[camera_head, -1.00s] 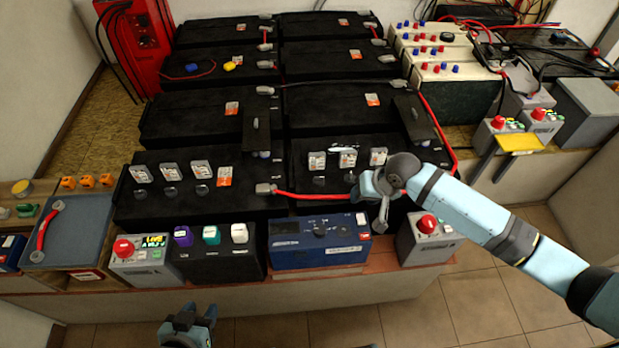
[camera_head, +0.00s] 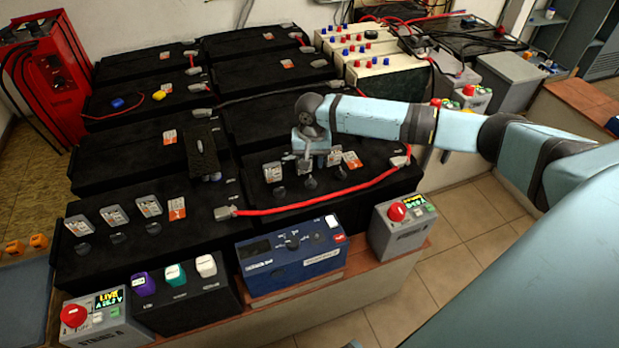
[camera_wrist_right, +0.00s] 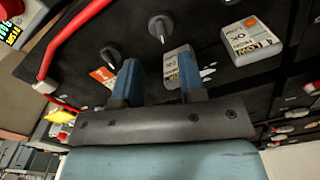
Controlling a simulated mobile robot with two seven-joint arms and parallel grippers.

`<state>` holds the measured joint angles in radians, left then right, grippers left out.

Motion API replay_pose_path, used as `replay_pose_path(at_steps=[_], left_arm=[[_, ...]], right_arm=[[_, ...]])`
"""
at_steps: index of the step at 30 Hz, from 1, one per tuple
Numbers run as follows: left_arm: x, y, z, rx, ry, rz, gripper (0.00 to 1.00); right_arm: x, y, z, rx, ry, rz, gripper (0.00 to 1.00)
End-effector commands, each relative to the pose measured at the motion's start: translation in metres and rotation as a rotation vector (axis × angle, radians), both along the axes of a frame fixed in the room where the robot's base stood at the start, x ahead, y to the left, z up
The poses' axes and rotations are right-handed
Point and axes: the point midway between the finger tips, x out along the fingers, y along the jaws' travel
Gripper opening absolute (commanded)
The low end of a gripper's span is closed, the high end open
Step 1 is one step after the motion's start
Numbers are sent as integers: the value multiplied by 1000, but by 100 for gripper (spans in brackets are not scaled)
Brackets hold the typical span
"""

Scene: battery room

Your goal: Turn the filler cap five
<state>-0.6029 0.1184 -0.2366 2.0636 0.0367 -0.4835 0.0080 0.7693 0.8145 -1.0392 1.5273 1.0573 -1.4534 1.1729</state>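The front right black battery (camera_head: 385,183) has a row of dark filler caps with white tags behind them. The left cap (camera_head: 279,193) and the middle cap (camera_head: 310,182) show in the head view; I cannot read their numbers. My right gripper (camera_head: 308,168) points down above the middle cap, its fingers partly hidden behind the wrist. In the right wrist view the gripper (camera_wrist_right: 160,78) is open and empty, with a white tag (camera_wrist_right: 176,66) showing between its fingers. The middle cap (camera_wrist_right: 160,27) lies beyond the fingertips, apparently untouched. My left gripper is out of view.
A red cable (camera_head: 330,202) runs along the battery's front edge. A blue meter box (camera_head: 290,256) and a grey box with a red button (camera_head: 403,222) stand in front. The front left battery (camera_head: 100,256) has similar caps and tags.

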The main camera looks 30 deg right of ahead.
Motion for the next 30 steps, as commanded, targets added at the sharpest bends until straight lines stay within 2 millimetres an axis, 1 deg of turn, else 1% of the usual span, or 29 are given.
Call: replay_pose_path(at_steps=[1,3,6,9,12,15,23,24,26,27,28,30], left_arm=[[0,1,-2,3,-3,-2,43],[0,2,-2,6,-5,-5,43],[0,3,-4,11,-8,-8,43],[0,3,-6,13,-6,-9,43],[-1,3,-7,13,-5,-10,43],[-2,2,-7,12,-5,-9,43],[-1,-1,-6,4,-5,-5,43],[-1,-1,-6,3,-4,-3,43],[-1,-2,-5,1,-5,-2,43],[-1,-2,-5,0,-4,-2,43],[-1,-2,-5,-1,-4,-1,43],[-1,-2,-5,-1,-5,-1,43]], right_arm=[[0,0,-13,0,1,0,37],[0,1,-27,0,1,1,37],[0,1,-44,-1,1,1,37],[0,0,-56,-1,-1,1,37],[0,1,-64,0,-1,2,37],[0,1,-67,0,-1,2,37],[0,1,-68,0,-1,2,37],[0,1,-68,0,-1,2,28],[0,1,-68,0,-1,2,14],[0,1,-68,0,-1,2,5],[0,1,-68,0,-1,2,0],[0,1,-68,0,-1,2,0]])
